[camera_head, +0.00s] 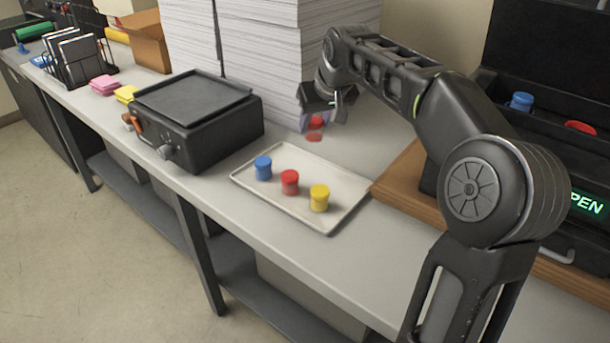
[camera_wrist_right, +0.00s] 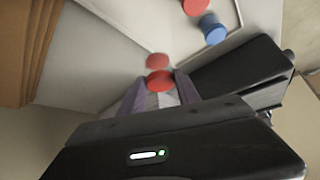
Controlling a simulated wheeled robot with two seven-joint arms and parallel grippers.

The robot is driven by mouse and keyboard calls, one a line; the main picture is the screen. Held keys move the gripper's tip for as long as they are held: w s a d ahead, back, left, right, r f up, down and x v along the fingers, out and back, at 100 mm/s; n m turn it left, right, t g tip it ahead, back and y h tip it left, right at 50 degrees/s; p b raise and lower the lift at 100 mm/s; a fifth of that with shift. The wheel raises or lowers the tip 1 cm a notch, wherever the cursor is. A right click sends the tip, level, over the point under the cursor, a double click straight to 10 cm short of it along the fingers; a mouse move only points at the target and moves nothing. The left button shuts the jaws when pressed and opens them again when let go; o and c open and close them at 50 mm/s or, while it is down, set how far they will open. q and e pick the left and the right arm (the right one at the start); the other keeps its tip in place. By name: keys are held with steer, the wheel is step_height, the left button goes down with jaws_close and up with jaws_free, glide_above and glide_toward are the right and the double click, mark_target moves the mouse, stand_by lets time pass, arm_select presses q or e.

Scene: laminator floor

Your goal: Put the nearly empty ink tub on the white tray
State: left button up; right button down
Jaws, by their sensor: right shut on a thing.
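My right gripper (camera_head: 318,112) is shut on a small red-topped tub (camera_head: 316,122) above the counter, behind the white tray (camera_head: 325,175). In the wrist view, the red lid (camera_wrist_right: 160,80) shows between the fingertips (camera_wrist_right: 158,92). A paler red patch lies just past it; the wall between is hard to make out, perhaps clear. The tray holds a blue tub (camera_head: 263,168), a red tub (camera_head: 290,182) and a yellow tub (camera_head: 319,197) in a row, all upright. My left gripper is not in view.
A black machine (camera_head: 195,110) stands left of the tray. Tall paper stacks (camera_head: 265,50) rise behind the gripper. A wooden board (camera_head: 402,180) lies right of the tray, with a black case holding blue and red lidded tubs beyond. The tray's back part is bare.

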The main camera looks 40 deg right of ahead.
mark_target(318, 138)
step_height(318, 138, down, 6)
steer(key=shift+r, duration=0.1)
steer(key=shift+f, duration=1.9)
steer(key=shift+f+b, duration=0.1)
steer(key=shift+b, duration=0.2)
steer(key=c, duration=0.9)
jaws_free()
steer(key=shift+o, duration=0.2)
steer(key=shift+s+r, duration=0.1)
steer(key=shift+r, duration=0.25)
steer(key=v, duration=1.1)
steer(key=shift+r, duration=0.2)
